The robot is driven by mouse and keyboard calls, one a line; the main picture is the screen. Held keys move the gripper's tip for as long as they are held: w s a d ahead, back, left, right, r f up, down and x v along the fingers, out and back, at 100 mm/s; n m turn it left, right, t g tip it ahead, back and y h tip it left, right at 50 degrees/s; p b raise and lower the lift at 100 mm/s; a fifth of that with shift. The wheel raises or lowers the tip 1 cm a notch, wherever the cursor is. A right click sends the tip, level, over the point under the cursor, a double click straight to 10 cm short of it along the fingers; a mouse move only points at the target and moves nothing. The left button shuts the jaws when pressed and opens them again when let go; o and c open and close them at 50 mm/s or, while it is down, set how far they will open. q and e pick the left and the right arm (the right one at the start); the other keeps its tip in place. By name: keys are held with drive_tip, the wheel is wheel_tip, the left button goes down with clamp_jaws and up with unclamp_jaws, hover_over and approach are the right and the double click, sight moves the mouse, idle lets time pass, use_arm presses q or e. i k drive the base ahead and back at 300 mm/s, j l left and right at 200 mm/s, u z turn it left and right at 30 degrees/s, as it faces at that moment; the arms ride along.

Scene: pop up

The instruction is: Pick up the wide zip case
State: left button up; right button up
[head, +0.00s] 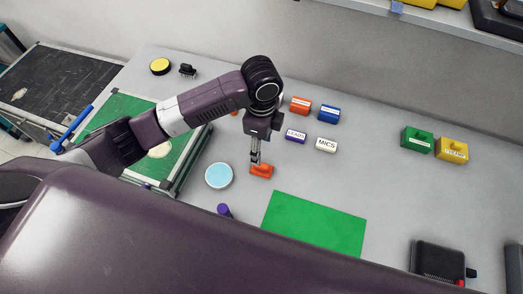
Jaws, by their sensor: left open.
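My left gripper (256,160) points down at a small orange item (262,172) on the grey table. It is open, and its fingertips overlap the item's upper edge in the picture; I cannot tell whether they touch. Several small labelled cases stand further back: an orange one (300,105), a blue one (329,114), a purple one marked LEADS (296,137) and a white one marked MICS (326,145). A green case (417,140) and a yellow case (452,150) stand at the right. I cannot tell which is the wide zip case. My right gripper is out of view.
A pale blue round item (219,176) lies left of my gripper. A purple item (224,210) and a flat green mat (315,224) lie nearer. A black case-like object (437,259) is at bottom right. The table between mat and green case is clear.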

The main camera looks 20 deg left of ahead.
sight(430, 260)
drive_tip(key=k, duration=1.5)
